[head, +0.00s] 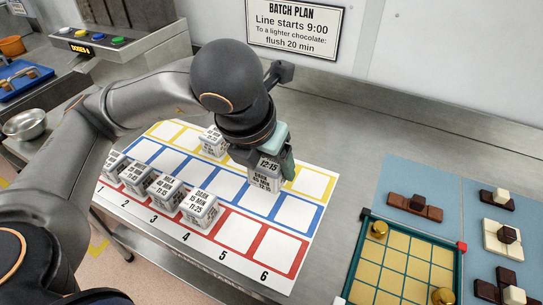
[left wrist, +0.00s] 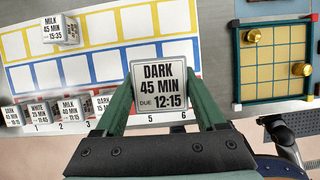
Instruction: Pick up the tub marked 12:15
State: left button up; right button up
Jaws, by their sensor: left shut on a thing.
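The tub marked 12:15 (head: 265,178) is a white block-shaped tub with black print. In the left wrist view its top (left wrist: 158,84) reads DARK 45 MIN, DUE 12:15. My left gripper (head: 274,158) is shut on it, with one green finger on each side; the fingers also show in the left wrist view (left wrist: 160,98). The tub looks much larger there than the other tubs, so it appears held above the mat (head: 235,232), over the blue and yellow rows toward the right. Its underside is hidden. My right gripper is not in view.
Several tubs stand in the red row, including the 11:25 one (head: 200,209). A MILK tub due 15:35 (left wrist: 60,30) stands in the yellow row. A green-framed grid tray (head: 398,262) with brass weights is at right, beside blue boards with chocolates. A wall sign (head: 293,27) is behind.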

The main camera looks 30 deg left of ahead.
pick_arm(q)
notch_tip(320, 180, up, 7)
jog(key=p, duration=0.4)
jog(key=shift+f, duration=0.2)
